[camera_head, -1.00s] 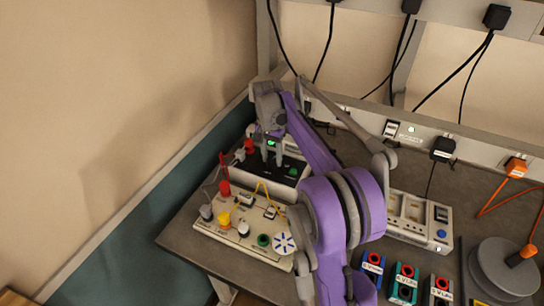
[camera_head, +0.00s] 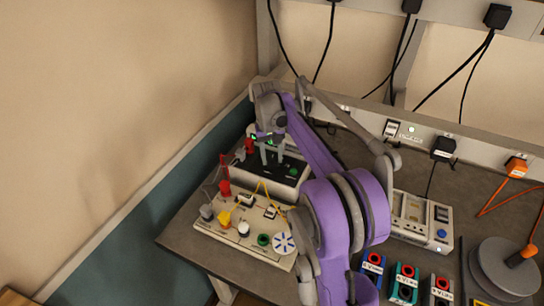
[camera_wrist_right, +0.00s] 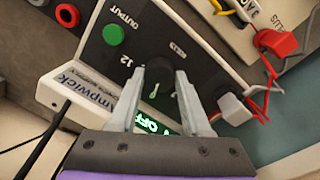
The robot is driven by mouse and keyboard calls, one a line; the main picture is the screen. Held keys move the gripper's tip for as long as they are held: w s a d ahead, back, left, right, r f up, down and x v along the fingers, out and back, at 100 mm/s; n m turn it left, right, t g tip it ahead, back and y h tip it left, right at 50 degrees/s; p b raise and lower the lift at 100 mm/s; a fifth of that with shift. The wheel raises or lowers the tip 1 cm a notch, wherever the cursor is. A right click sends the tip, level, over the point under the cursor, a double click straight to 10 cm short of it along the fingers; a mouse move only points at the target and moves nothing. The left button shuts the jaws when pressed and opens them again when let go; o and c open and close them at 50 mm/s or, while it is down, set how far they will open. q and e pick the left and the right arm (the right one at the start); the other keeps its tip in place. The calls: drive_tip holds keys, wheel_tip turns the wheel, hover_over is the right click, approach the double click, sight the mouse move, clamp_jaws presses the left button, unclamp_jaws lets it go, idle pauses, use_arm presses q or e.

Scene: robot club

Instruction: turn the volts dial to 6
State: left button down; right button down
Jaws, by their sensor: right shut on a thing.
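The power supply (camera_head: 291,182) is a white box with a black front panel, at the back left of the bench. In the right wrist view, its dark round dial (camera_wrist_right: 158,70) sits between the fingertips of my right gripper (camera_wrist_right: 160,88), which is shut on it. A printed 12 shows beside the dial; most other marks are hidden or too small to read. A green lit display (camera_wrist_right: 155,126) is partly covered by the gripper and seems to read OFF. In the head view my right gripper (camera_head: 272,155) reaches down onto the panel. My left gripper is not in view.
A green button (camera_wrist_right: 113,35) by the word OUTPUT is near the dial. Red plugs and wires (camera_wrist_right: 277,43) sit close by. A white circuit board (camera_head: 228,234) with coloured knobs lies in front. A meter (camera_head: 412,232) and coloured blocks (camera_head: 404,283) stand to the right.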

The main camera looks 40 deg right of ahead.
sight(270, 159)
idle(0.4)
drive_tip(key=shift+c, duration=1.8)
unclamp_jaws()
drive_tip(key=shift+r, duration=0.1)
wheel_tip(270, 159, up, 11)
drive_tip(key=shift+w+a+p, duration=0.15)
drive_tip(key=shift+a+p, duration=0.1)
drive_tip(key=shift+p, duration=0.15)
drive_tip(key=shift+f, duration=0.25)
